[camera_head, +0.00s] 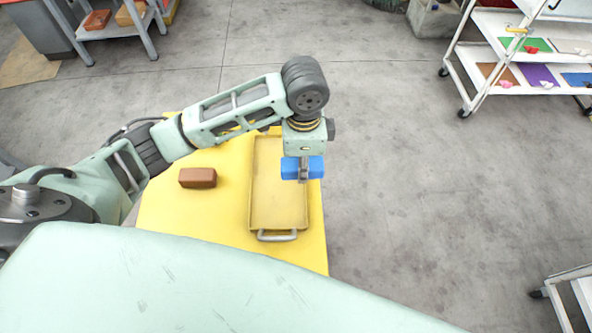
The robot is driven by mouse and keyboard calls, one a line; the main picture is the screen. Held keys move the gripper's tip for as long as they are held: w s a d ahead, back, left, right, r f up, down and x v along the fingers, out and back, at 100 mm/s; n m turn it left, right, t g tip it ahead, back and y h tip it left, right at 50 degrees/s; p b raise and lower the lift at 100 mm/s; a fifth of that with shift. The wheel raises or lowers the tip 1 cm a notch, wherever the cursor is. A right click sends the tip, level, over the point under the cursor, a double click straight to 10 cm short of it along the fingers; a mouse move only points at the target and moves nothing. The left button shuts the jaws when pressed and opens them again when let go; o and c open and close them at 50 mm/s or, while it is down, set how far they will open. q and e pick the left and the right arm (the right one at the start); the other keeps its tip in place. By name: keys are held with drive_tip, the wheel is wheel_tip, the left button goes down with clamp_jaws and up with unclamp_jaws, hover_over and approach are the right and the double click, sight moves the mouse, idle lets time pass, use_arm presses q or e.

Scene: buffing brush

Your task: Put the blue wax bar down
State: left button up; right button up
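The blue wax bar (291,168) is in the head view, over the right side of the yellow tray. My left gripper (303,172) points down and is closed around the bar near its right half. I cannot tell from this view how high the bar is above the tray. The tray (262,215) lies on the yellow table (215,225), its metal handle toward me. My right gripper is not in the view.
A brown bar (197,178) lies on the table left of the tray. White shelved carts (500,60) with coloured sheets stand at the upper right. Another cart edge (570,290) shows at the lower right. The grey floor right of the table is clear.

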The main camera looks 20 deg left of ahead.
sight(278, 163)
use_arm(q)
drive_tip(key=w+a+f, duration=0.2)
drive_tip(key=a, duration=0.1)
drive_tip(key=w+a+f, duration=0.2)
drive_tip(key=a, duration=0.1)
drive_tip(key=w+a+f, duration=0.2)
drive_tip(key=a, duration=0.1)
drive_tip(key=shift+a+f, duration=0.15)
drive_tip(key=shift+f, duration=0.05)
drive_tip(key=shift+w+a+f, duration=0.15)
drive_tip(key=shift+w+f, duration=0.05)
drive_tip(key=shift+w, duration=0.05)
drive_tip(key=shift+a+f, duration=0.1)
drive_tip(key=shift+f, duration=1.95)
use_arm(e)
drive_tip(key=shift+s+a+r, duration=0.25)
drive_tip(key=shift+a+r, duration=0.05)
use_arm(q)
drive_tip(key=shift+f, duration=0.15)
drive_tip(key=o, duration=1)
drive_tip(key=shift+o, duration=1.3)
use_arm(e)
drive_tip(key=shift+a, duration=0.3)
